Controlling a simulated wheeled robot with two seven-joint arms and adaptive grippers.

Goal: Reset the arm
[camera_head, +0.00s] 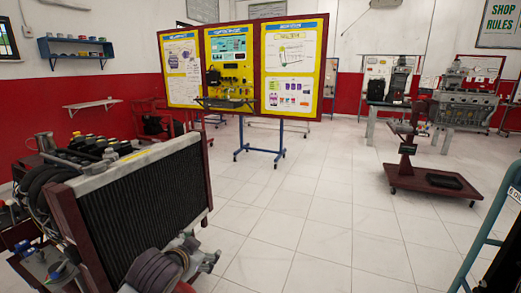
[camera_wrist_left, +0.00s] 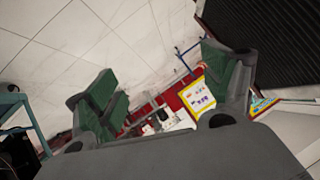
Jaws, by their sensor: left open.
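My left gripper (camera_head: 203,250) shows at the lower left of the head view, just right of the radiator's lower front. In the left wrist view its two fingers with green pads stand wide apart, and the gap between them (camera_wrist_left: 163,82) is empty. Floor and the distant display board show beyond the fingers. The gripper holds nothing. My right gripper is not in view.
A radiator (camera_head: 140,205) on an engine trainer fills the left; its dark fins show close by in the left wrist view (camera_wrist_left: 265,40). A display board (camera_head: 240,65) stands behind. An engine on a stand (camera_head: 465,110) is at right. The central tiled floor (camera_head: 310,220) is clear.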

